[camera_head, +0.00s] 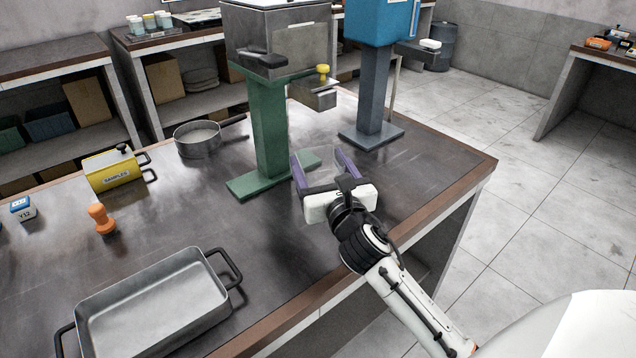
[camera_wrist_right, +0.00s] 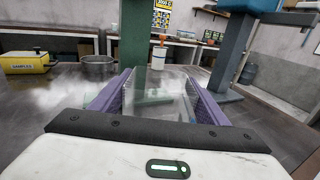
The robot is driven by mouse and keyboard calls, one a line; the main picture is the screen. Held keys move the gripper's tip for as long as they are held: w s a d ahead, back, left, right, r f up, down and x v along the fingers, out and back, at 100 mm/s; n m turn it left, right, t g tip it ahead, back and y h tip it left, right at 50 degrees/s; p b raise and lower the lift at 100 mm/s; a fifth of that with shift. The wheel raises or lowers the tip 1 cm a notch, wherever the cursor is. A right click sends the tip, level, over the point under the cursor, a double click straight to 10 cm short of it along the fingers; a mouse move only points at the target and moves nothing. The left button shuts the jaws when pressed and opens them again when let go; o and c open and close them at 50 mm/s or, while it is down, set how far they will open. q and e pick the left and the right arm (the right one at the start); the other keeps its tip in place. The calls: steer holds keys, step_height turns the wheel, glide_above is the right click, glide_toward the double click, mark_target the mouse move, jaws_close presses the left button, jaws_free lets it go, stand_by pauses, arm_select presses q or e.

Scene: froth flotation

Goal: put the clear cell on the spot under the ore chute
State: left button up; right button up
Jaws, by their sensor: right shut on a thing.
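My right gripper (camera_head: 325,170) is shut on the clear cell (camera_head: 316,157), a see-through box that shows faintly between the purple fingers. In the right wrist view the clear cell (camera_wrist_right: 160,92) also shows between the fingers. The ore chute is a grey metal hopper (camera_head: 290,48) on a green stand (camera_head: 270,130), with a small box-shaped spout (camera_head: 318,98) and a yellow knob. The gripper and cell are in front of and below the spout in the head view. The spot is not distinguishable, and I cannot tell whether the cell touches the table. My left gripper is out of view.
A blue machine on a grey post (camera_head: 372,95) stands right of the green stand. A round pan (camera_head: 198,140), a yellow samples box (camera_head: 114,172), an orange knob-shaped tool (camera_head: 101,220) and a metal tray (camera_head: 150,308) are on the left of the dark table (camera_head: 200,215).

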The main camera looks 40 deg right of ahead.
mark_target(314, 167)
step_height(314, 167, down, 4)
steer(key=shift+r+b, duration=0.25)
steer(key=shift+b, duration=0.3)
steer(key=shift+f, duration=0.25)
steer(key=o, duration=1.7)
steer(key=shift+c, duration=0.2)
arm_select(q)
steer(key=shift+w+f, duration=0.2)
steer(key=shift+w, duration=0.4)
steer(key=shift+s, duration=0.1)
arm_select(e)
steer(key=shift+s+a, duration=0.1)
steer(key=shift+s, duration=0.05)
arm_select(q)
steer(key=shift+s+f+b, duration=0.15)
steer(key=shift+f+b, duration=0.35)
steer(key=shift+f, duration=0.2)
arm_select(e)
steer(key=v, duration=1.1)
steer(key=shift+s+a, duration=0.1)
steer(key=shift+s, duration=0.2)
